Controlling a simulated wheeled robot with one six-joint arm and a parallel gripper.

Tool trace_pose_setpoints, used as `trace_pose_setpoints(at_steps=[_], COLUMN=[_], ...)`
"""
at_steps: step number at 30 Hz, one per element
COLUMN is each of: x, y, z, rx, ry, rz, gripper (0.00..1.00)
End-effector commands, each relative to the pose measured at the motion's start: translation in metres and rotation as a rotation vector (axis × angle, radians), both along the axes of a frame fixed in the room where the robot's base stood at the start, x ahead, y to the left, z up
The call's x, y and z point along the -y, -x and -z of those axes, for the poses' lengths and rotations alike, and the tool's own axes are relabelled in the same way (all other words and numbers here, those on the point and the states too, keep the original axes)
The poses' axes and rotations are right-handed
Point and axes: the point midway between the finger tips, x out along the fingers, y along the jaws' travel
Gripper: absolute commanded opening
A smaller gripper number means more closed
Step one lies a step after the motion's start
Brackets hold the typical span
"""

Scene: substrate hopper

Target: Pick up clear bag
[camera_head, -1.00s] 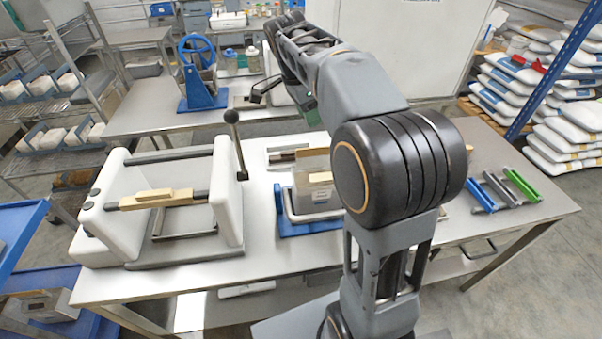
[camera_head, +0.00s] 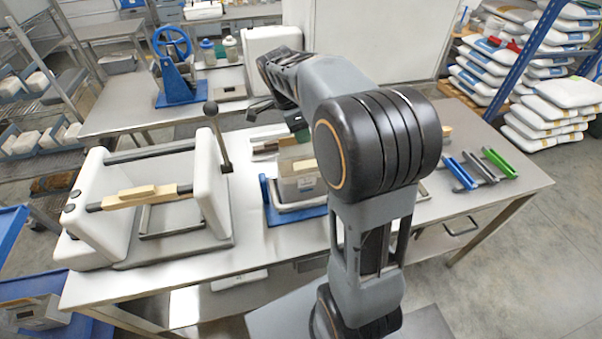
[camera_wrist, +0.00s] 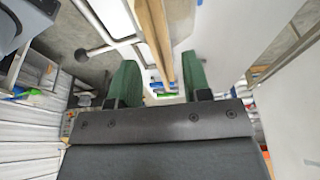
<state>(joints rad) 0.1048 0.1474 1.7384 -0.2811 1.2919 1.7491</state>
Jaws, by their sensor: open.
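I cannot pick out a clear bag with certainty. A see-through or grey box-like thing with a small label (camera_head: 301,184) stands on a blue base (camera_head: 274,213) on the steel table, partly hidden behind my arm. My gripper (camera_wrist: 159,62) shows two green fingers standing apart, with nothing visibly held. In the wrist view a wooden bar (camera_wrist: 152,30) appears between and beyond the fingers; I cannot tell how far off it is. In the head view the gripper is mostly hidden behind my arm.
A white-sided frame with a wooden handle (camera_head: 148,195) stands on the table's left. Blue, grey and green handled tools (camera_head: 498,163) lie at its right. A blue wheel device (camera_head: 174,70) stands on the back table. White sacks (camera_head: 560,125) are stacked right. Bare tabletop (camera_head: 190,272) shows in front.

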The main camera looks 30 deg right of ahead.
Motion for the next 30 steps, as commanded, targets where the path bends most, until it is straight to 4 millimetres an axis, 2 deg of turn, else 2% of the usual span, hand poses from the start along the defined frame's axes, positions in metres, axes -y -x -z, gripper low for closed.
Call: trace_pose_setpoints(at_steps=[7,12,30], x=[0.009,0.012,0.013], y=[-0.002,-0.001,-0.001], z=[0.031,0.043,0.046], rx=[-0.005,-0.002,-0.001], ry=[-0.001,0.000,0.000], rz=[0.001,0.001,0.000], gripper=[0.44,0.44,0.44])
